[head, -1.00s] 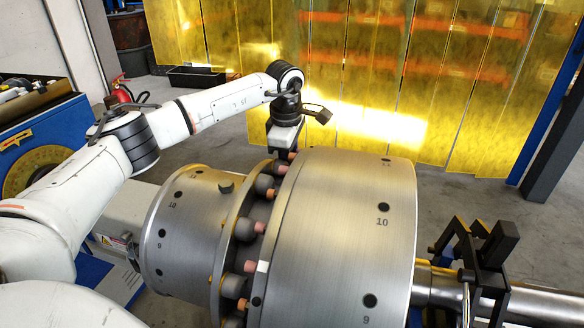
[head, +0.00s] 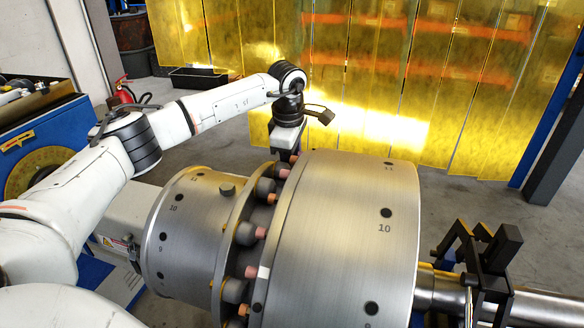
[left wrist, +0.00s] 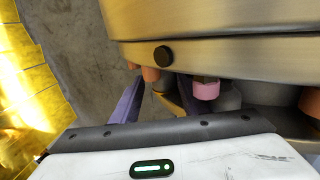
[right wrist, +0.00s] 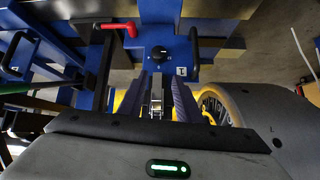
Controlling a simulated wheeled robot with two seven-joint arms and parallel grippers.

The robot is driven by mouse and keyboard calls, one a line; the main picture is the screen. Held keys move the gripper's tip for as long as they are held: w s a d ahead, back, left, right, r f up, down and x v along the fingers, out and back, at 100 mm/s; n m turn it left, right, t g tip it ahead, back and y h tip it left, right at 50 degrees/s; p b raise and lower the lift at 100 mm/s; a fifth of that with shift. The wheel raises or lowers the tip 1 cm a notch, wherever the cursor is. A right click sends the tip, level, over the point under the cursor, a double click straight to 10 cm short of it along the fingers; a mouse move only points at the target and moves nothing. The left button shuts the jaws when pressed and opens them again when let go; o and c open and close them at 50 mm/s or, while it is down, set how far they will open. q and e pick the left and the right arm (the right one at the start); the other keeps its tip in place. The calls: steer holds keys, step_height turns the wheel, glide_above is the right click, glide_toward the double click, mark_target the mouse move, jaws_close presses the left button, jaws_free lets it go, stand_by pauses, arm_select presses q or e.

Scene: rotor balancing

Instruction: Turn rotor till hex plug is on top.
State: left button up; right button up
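The steel rotor has a large drum (head: 345,250), a smaller left drum (head: 190,240) and a flange between them with grey balls and pink or orange pegs. A raised plug, apparently hex-headed (head: 227,188), sits on the upper side of the small drum by the flange. My left gripper (head: 284,155) reaches over the flange's far side, its tips hidden there. In the left wrist view its purple fingers (left wrist: 155,100) stand apart around an orange peg (left wrist: 160,84); contact is unclear.
A black bracket (head: 490,262) stands at the rotor shaft (head: 540,305) on the right. Yellow curtains (head: 370,80) hang behind, with clear floor before them. In the right wrist view, a red handle (right wrist: 118,27) and a black knob (right wrist: 159,53) are on blue equipment.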

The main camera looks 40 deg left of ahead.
arm_select(q)
step_height(320, 180, up, 10)
steer(key=s, duration=0.1)
steer(key=shift+s+d+p, duration=0.25)
steer(key=shift+p, duration=0.05)
steer(key=shift+r, duration=0.1)
stand_by(0.5)
